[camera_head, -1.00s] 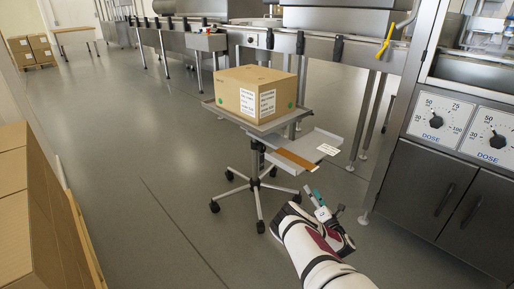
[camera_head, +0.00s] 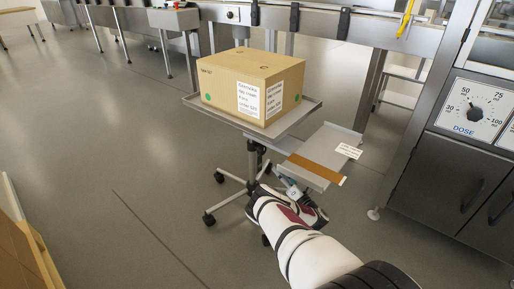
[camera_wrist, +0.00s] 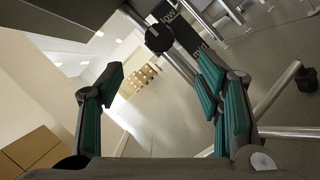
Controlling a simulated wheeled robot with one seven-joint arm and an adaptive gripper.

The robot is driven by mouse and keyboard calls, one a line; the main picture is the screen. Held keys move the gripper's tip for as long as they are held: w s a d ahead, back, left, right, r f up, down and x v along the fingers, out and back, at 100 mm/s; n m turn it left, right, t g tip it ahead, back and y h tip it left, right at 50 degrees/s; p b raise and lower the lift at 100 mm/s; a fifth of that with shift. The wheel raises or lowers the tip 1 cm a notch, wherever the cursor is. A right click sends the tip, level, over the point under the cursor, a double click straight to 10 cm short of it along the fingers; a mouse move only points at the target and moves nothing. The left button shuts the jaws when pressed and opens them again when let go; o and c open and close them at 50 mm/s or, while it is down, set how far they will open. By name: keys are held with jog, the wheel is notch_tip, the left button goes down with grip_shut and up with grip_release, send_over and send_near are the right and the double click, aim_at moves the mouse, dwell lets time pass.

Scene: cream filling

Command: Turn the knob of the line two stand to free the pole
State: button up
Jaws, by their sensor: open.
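The stand is a wheeled pole (camera_head: 252,160) with a grey tray (camera_head: 312,104) on top. In the wrist view its black round knob (camera_wrist: 158,39) sits on the pole, beside a dark sleeve (camera_wrist: 182,32) with white lettering, "low" and "mid". My gripper (camera_wrist: 160,72) has its two teal-padded fingers spread apart, with nothing between them. The knob is beyond the fingertips, near the top of the picture and roughly midway between them. In the head view my gripper (camera_head: 293,192) is close to the pole, under the side shelf, and partly hidden. The knob is hidden there.
A cardboard box (camera_head: 250,82) stands on the tray. A lower side shelf (camera_head: 328,150) with a brown strip hangs right above my gripper. The stand's legs (camera_head: 230,203) spread on casters. A steel cabinet with dose dials (camera_head: 474,113) is at right. Floor at left is clear.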

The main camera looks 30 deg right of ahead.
aim_at(264, 152)
jog(key=b+x, duration=0.4)
jog(key=x, duration=0.9)
jog(key=shift+w+b, duration=0.3)
jog(key=shift+c, duration=0.6)
jog(key=c, duration=1.1)
